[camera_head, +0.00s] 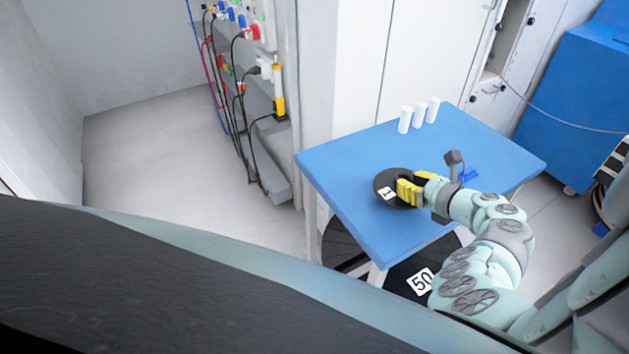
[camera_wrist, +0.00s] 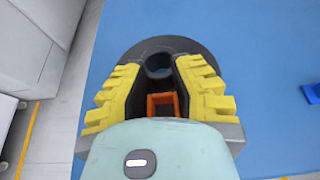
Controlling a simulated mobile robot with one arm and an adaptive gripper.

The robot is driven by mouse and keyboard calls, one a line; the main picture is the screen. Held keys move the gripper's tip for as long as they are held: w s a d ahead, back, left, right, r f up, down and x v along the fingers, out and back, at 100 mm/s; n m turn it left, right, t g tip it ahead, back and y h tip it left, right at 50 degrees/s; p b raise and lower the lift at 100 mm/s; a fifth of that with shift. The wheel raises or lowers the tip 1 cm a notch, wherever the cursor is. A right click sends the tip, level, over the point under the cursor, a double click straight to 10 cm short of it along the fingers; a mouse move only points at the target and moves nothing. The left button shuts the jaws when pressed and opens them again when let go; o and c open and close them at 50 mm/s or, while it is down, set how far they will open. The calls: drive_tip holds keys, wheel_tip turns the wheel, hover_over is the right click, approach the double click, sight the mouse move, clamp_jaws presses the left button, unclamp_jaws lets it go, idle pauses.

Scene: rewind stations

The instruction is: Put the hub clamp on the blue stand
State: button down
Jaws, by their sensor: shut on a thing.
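My gripper (camera_head: 408,190) is over the blue table, its yellow fingers shut on a dark ring-shaped piece, which looks like the hub clamp (camera_wrist: 158,64). In the wrist view my gripper (camera_wrist: 160,75) has one finger on each side of this piece. An orange square frame (camera_wrist: 162,98) shows between the fingers; I cannot tell what it belongs to. A black round disc (camera_wrist: 185,44) with a white label lies below; it also shows in the head view (camera_head: 384,178). Whether the clamp touches the disc is unclear. A small blue piece, likely the blue stand (camera_wrist: 312,93), is at the right.
The blue table (camera_head: 345,170) has free room at its left and right. Three white cylinders (camera_head: 419,115) stand at its back edge. A large black reel marked 50 (camera_head: 405,275) is below the table. A shelf with cables (camera_head: 262,150) stands at the left.

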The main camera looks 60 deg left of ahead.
drive_tip(key=shift+f+b, duration=0.4)
drive_tip(key=shift+f, duration=1.25)
drive_tip(key=shift+f, duration=0.15)
drive_tip(key=c, duration=0.9)
unclamp_jaws()
drive_tip(key=shift+d+r, duration=0.1)
drive_tip(key=shift+r, duration=0.1)
drive_tip(key=shift+d+r, duration=0.1)
drive_tip(key=shift+d, duration=0.1)
drive_tip(key=v, duration=1.1)
drive_tip(key=shift+d, duration=0.2)
